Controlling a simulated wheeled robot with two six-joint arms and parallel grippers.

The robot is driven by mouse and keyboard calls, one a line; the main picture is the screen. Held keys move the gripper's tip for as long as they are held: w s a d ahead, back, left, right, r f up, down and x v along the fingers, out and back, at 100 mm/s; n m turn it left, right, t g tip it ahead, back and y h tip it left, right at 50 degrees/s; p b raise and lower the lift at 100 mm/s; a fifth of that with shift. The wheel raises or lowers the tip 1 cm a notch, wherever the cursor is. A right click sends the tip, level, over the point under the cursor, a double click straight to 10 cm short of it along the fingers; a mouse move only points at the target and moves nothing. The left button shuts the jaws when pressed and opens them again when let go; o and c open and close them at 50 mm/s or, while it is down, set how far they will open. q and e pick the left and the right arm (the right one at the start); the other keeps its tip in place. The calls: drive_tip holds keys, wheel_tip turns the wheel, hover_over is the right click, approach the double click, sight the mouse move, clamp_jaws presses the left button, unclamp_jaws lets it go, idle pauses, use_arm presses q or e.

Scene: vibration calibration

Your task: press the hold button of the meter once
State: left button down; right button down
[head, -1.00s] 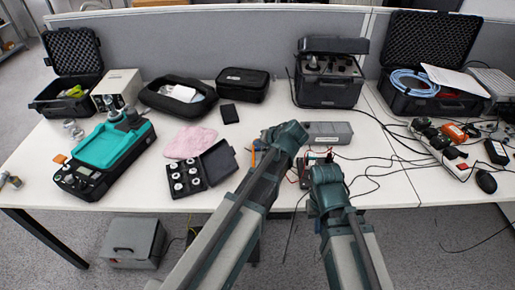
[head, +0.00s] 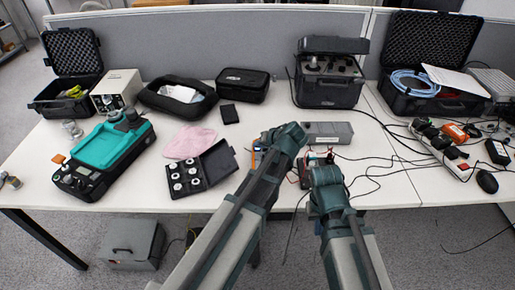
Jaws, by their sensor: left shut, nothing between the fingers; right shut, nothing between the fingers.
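What looks like the meter (head: 304,170), a small dark device with red edges, lies near the table's front edge. It is mostly hidden behind my arms, and its hold button cannot be made out. My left gripper (head: 291,134) is shut and empty, above the table just left of and beyond the meter. My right gripper (head: 325,176) is shut and empty, at the meter's right side in the picture. The fingertips of both are hidden by my wrists, so contact with the meter cannot be told.
A grey box (head: 328,133) lies just behind the meter. A blue and orange item (head: 257,152) is partly hidden by my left arm. An open case of weights (head: 205,170) stands to the left. Black cables (head: 375,160) cross the table at right.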

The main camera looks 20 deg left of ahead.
use_arm(q)
drive_tip(key=shift+r, duration=0.1)
drive_tip(key=shift+r+p, duration=0.7)
drive_tip(key=shift+p, duration=0.1)
wheel_tip(320, 180, up, 5)
drive_tip(key=p, duration=0.5)
idle(0.6)
